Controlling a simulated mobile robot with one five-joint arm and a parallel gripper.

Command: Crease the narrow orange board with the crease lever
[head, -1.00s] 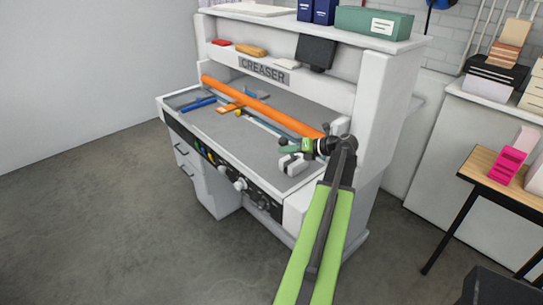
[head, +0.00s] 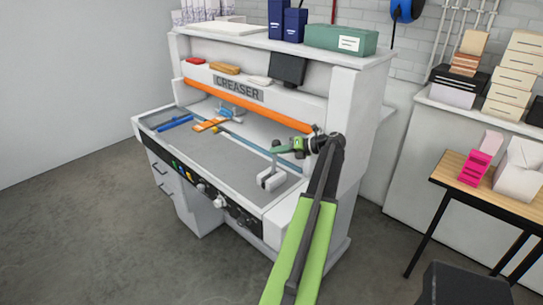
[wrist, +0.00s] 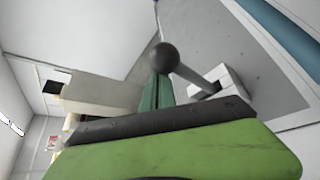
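The narrow orange board (head: 210,124) lies on the grey bed of the creaser (head: 240,88), against the blue guide strip. The crease lever (head: 276,145) is a grey rod with a dark ball knob on a white slotted block (head: 271,180); it stands nearly upright. My gripper (head: 279,150) is beside the knob at the bed's right end. In the wrist view the knob (wrist: 163,57) is just beyond the green fingertip; whether they touch is unclear. I cannot tell how far the fingers are apart. The long orange bar (head: 250,108) is raised above the bed.
A blue tool (head: 175,123) lies at the bed's left end. A shelf with several boxes tops the machine. A wooden table (head: 480,188) with pink and white boxes stands to the right.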

